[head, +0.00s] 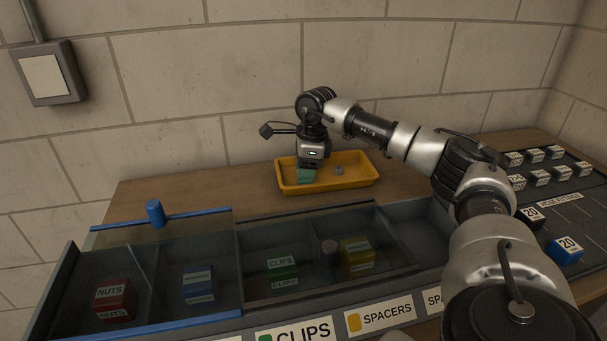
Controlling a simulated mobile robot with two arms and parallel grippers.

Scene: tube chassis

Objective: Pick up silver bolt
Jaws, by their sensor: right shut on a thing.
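My right gripper (308,169) points down over the left part of a yellow tray (363,182) on the wooden bench. It is shut on a small green block (305,176), which is at or just above the tray floor; I cannot tell if it touches. A small grey metallic piece (338,169) lies in the tray to the right of the gripper, apart from it. It may be the silver bolt, but it is too small to be sure. My left gripper is not in view.
Labelled blocks (567,249) stand right.

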